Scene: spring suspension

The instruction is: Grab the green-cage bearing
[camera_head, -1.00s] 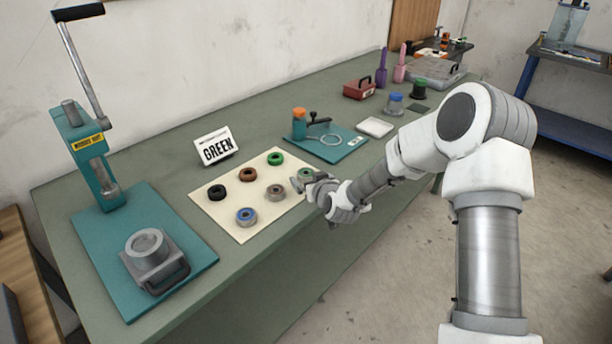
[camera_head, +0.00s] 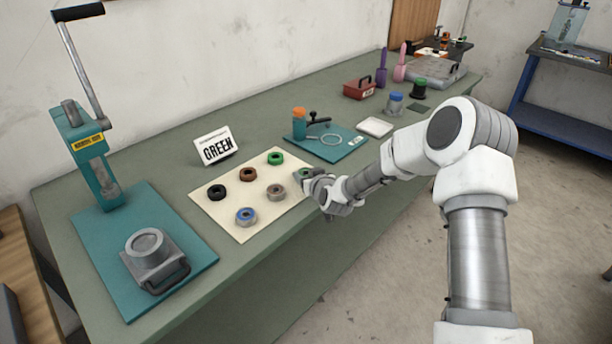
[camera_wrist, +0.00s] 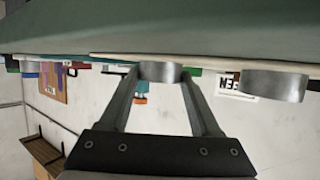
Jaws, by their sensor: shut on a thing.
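The green-cage bearing (camera_head: 304,173), a metal ring with a green inner part, is at the right end of the cream mat (camera_head: 232,224), partly hidden by my gripper (camera_head: 312,181). In the wrist view, my gripper (camera_wrist: 160,76) is shut on this bearing (camera_wrist: 160,73), a grey ring between the fingertips. It appears to be still at the mat's surface. An all-green ring (camera_head: 276,158) lies at the mat's back right corner. A sign reading GREEN (camera_head: 216,146) stands behind the mat.
Near the held bearing are a tan-centred metal bearing (camera_head: 275,193), a blue-centred one (camera_head: 245,217), a brown ring (camera_head: 248,174) and a black ring (camera_head: 217,192). A teal board (camera_head: 335,152) with a clamp and white tray (camera_head: 375,127) lie beyond. A press (camera_head: 88,150) stands left.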

